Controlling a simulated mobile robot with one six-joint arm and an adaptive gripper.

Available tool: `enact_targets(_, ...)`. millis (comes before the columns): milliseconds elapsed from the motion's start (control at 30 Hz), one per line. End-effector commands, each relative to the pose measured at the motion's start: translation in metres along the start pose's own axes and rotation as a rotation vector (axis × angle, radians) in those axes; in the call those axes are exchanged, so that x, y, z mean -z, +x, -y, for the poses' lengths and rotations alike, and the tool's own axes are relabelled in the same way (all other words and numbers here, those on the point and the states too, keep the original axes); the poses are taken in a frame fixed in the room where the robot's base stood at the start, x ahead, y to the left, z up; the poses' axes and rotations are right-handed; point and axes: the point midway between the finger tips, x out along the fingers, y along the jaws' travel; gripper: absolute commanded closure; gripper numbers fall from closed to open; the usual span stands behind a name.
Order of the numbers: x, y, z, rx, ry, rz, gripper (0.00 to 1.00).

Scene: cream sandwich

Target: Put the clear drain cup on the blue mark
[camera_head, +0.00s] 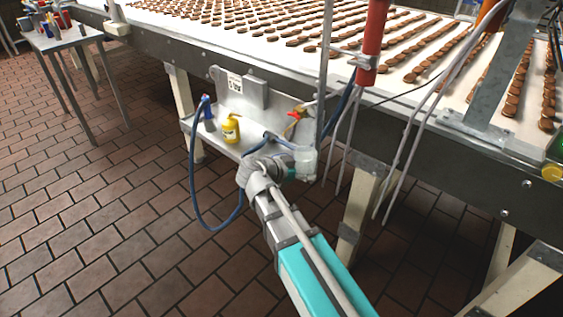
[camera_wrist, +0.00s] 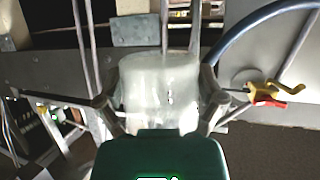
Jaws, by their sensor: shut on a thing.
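The clear drain cup (camera_wrist: 160,88) is a translucent, whitish cup in the middle of the wrist view. My gripper (camera_wrist: 160,105) has one finger on each side of it and is shut on it. In the head view the cup (camera_head: 305,158) shows at the end of my arm, near the right end of the small metal shelf, and my gripper (camera_head: 290,170) is partly hidden behind my own wrist. I cannot tell whether the cup touches the shelf. The blue mark cannot be made out in either view.
The metal shelf (camera_head: 262,112) under the conveyor (camera_head: 290,32) holds a yellow bottle (camera_head: 231,129) and a dark blue bottle (camera_head: 208,117). A blue hose (camera_head: 193,180) hangs in a loop left of my arm. A valve with a red handle (camera_wrist: 268,100) is close to the right finger.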

Motion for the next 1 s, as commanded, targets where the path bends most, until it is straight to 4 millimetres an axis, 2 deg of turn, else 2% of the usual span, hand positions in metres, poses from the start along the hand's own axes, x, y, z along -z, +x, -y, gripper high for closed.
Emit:
enact_targets(33,-0.005,-0.014,0.014,0.026,-0.011,0.000,0.60)
enact_targets(200,-0.023,-0.058,0.047,0.104,-0.043,0.000,0.60)
enact_targets(500,-0.052,-0.131,0.088,0.218,-0.090,0.000,0.60)
enact_targets(700,-0.062,-0.154,0.098,0.253,-0.104,0.000,0.60)
enact_targets(1000,-0.063,-0.157,0.099,0.258,-0.106,0.000,0.60)
